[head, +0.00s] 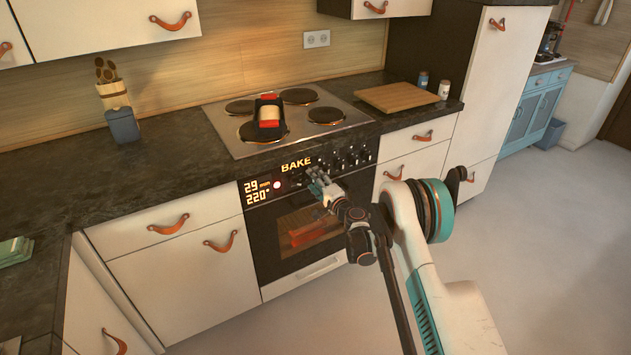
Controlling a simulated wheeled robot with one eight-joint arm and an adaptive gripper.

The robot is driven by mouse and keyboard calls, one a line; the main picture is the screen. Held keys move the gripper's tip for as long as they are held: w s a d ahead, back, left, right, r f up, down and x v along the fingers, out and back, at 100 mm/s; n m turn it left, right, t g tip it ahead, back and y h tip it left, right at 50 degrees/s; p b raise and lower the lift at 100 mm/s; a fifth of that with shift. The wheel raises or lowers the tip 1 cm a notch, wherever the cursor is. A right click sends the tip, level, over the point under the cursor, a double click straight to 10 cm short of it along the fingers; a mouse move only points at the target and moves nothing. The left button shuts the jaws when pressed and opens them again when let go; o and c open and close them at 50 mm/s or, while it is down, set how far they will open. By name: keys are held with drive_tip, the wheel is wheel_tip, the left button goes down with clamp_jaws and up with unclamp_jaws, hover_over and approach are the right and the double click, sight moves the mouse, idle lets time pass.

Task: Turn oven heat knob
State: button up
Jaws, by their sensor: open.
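The oven (285,225) is built in under the counter, with a black front panel. Its display (258,190) reads "29 min" and "220°", with "BAKE" lit above. Several dark knobs (352,157) sit in a row at the right of the panel. My gripper (316,178) is right in front of the panel, at the left end of the knob row. It looks open, and I see nothing in it. It hides part of the panel, so I cannot tell whether it touches a knob or which knob is the heat knob.
A cooktop (235,142) above the oven holds a black and red item (268,118). A cutting board (398,97) and two small shakers (443,90) stand to its right. The floor at right (540,230) is clear.

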drive_tip(key=v, duration=1.1)
drive_tip(key=shift+s+d, duration=0.2)
drive_tip(key=shift+r, duration=0.1)
drive_tip(key=s+d+r+n+g+h, duration=0.1)
drive_tip(key=s+r+n+g, duration=0.15)
drive_tip(key=r, duration=0.75)
drive_tip(key=s+d+r+n+g, duration=0.1)
drive_tip(key=s+r+n, duration=0.25)
drive_tip(key=r, duration=0.65)
drive_tip(key=s+d+r+n+g+h, duration=0.1)
drive_tip(key=s+d+r, duration=0.1)
drive_tip(key=s+r, duration=0.35)
drive_tip(key=s+d+r+n+g+h, duration=0.1)
drive_tip(key=s+d+r+h, duration=0.15)
drive_tip(key=s, duration=0.55)
drive_tip(key=s+d+f+h, duration=0.1)
drive_tip(key=s+d, duration=0.3)
drive_tip(key=s, duration=0.5)
drive_tip(key=s+d+f+n+g+h, duration=0.1)
drive_tip(key=s+d+h, duration=0.1)
drive_tip(key=s+d, duration=0.3)
drive_tip(key=s+d+f+n+g+h, duration=0.1)
drive_tip(key=s+d, duration=0.3)
drive_tip(key=s, duration=0.9)
drive_tip(key=shift+s+d+f+h, duration=0.2)
drive_tip(key=shift+s+h, duration=0.15)
drive_tip(key=shift+h, duration=0.4)
